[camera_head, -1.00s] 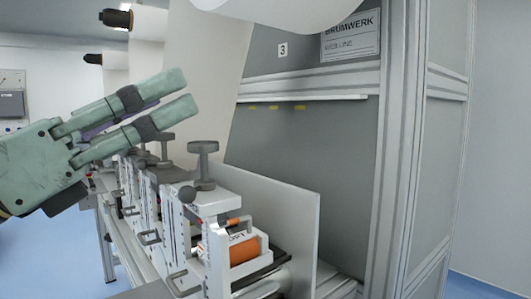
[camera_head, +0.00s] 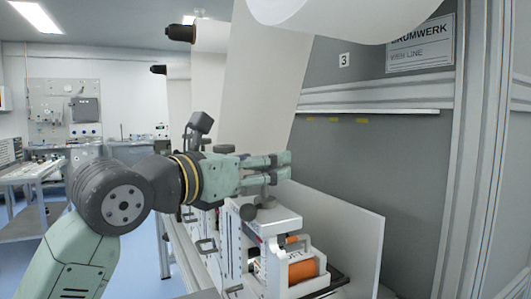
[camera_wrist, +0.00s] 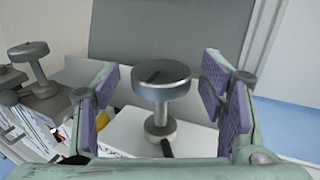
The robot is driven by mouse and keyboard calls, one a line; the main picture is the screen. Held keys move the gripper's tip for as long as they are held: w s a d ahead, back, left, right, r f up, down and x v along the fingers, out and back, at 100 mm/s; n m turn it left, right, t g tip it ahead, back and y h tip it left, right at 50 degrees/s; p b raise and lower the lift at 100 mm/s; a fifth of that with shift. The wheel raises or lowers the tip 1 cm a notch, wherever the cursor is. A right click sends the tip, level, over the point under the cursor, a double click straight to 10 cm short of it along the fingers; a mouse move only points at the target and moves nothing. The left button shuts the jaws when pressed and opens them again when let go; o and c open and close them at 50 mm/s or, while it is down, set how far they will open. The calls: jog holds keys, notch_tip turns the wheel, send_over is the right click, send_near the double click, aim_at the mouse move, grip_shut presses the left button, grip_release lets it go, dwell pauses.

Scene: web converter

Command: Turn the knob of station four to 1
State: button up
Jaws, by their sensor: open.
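A grey metal knob (camera_wrist: 161,80) with a round flat top and a narrow stem stands upright in the wrist view, a dark line mark on its top. My gripper (camera_wrist: 160,100) is open, with purple-padded fingers on either side of the knob and gaps on both sides. In the head view my gripper (camera_head: 287,165) reaches right over the nearest station (camera_head: 270,222), its fingers hiding the knob's top; the stem (camera_head: 266,198) shows below. I cannot read a station number or dial value on it.
Another knob (camera_wrist: 28,52) stands at left in the wrist view. The nearest station holds an orange roll (camera_head: 302,270). A pale upright panel (camera_head: 345,235) stands close to its right. A grey cabinet wall with a "3" label (camera_head: 344,60) rises behind.

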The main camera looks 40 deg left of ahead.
jog(key=shift+w, duration=0.8)
jog(key=shift+c, duration=0.4)
jog(key=c, duration=1.1)
